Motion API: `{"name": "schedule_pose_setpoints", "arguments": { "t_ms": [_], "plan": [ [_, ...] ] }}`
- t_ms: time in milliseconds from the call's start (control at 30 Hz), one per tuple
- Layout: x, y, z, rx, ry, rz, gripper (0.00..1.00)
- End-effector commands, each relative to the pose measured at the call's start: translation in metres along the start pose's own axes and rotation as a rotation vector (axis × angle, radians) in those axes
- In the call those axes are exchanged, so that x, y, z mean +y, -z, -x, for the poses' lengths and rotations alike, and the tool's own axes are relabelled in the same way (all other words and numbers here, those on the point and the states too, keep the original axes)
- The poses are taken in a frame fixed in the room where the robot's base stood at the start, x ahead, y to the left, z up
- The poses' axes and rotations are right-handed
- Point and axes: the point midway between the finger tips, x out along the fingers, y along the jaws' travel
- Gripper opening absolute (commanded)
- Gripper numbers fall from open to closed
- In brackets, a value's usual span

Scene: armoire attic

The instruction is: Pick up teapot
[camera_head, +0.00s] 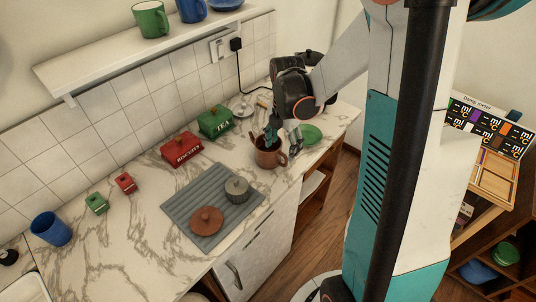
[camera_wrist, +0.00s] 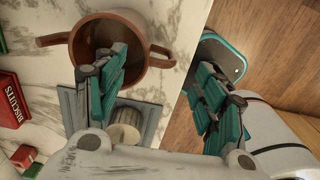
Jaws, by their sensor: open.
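A brown, open-topped pot (camera_head: 267,158) stands on the marble counter below my gripper. It has a side handle and no lid on, and looks like the teapot. In the wrist view the pot (camera_wrist: 72,68) shows its round opening and a projection on each side. My gripper (camera_head: 283,138) points down and is open and empty. In the wrist view my gripper (camera_wrist: 161,64) has its left finger over the pot's opening and its right finger outside the rim. The right-hand projection lies between the fingers. I cannot tell whether either finger touches the pot.
A red biscuit tin (camera_head: 182,149) and green tea tin (camera_head: 215,122) stand behind. A green plate (camera_head: 311,134) lies right of the pot, near the counter's edge.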

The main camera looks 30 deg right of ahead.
Motion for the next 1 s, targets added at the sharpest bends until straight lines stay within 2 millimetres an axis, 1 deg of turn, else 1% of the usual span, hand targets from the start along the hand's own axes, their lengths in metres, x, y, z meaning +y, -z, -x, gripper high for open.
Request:
{"name": "schedule_pose_setpoints", "arguments": {
  "t_ms": [167,300,400,500,667,767,800,867,900,933,967,1000],
  "plan": [
    [0.001,-0.001,-0.015,0.0,0.0,0.0,0.64],
    [0.002,-0.002,-0.037,0.0,0.0,0.0,0.64],
    [0.002,-0.002,-0.049,0.0,0.0,0.0,0.64],
    [0.002,-0.002,-0.052,0.0,0.0,0.0,0.64],
    [0.002,-0.001,-0.051,0.0,0.0,-0.001,0.64],
    [0.002,-0.002,-0.051,0.0,0.0,-0.001,0.44],
    [0.002,-0.002,-0.051,0.0,0.0,-0.001,0.35],
    [0.002,-0.002,-0.051,0.0,0.0,-0.001,0.21],
    [0.002,-0.002,-0.051,0.0,0.0,-0.001,0.12],
    [0.002,-0.002,-0.051,0.0,0.0,-0.001,0.05],
    [0.002,-0.002,-0.051,0.0,0.0,-0.001,0.0],
    [0.002,-0.001,-0.051,0.0,0.0,-0.001,0.0]
  ]
}}
